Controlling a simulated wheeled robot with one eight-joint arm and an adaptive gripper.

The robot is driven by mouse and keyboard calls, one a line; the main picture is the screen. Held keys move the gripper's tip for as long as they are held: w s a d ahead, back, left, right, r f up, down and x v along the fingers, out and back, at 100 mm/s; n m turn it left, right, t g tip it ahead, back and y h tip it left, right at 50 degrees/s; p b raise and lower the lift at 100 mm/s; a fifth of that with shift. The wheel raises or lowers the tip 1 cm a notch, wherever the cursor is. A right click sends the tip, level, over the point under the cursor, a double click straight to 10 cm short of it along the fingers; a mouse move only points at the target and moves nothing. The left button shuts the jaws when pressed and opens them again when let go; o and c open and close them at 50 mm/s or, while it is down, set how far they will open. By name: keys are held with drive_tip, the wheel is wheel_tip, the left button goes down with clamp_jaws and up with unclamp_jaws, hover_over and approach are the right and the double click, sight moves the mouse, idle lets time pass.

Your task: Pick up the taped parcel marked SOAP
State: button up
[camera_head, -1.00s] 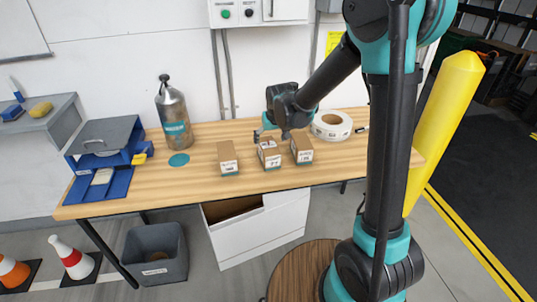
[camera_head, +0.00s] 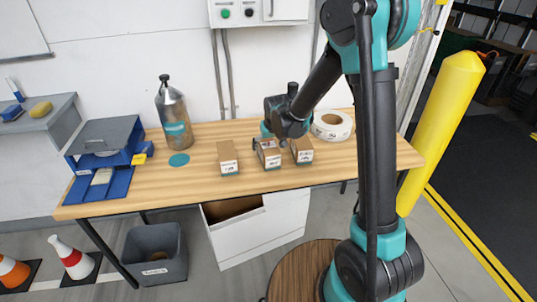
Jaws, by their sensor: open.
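Three small brown cardboard parcels stand in a row on the wooden table: a left one (camera_head: 228,158), a middle one (camera_head: 269,155) and a right one (camera_head: 302,152). Each has a pale label on its front, but the print is too small to read, so I cannot tell which is marked SOAP. My gripper (camera_head: 262,141) is open at the top of the middle parcel, coming down from behind it. Its fingers are small and partly hidden, and I cannot tell whether they touch the parcel.
The wooden table (camera_head: 205,180) also holds a metal bottle (camera_head: 173,112), a teal disc (camera_head: 179,160), a blue and grey stand (camera_head: 103,155) and a white tape roll (camera_head: 331,118). A grey bin (camera_head: 155,245) and cones stand below left. A yellow post (camera_head: 440,130) stands right.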

drive_tip(key=shift+f, duration=0.15)
idle(0.3)
drive_tip(key=c, duration=1.6)
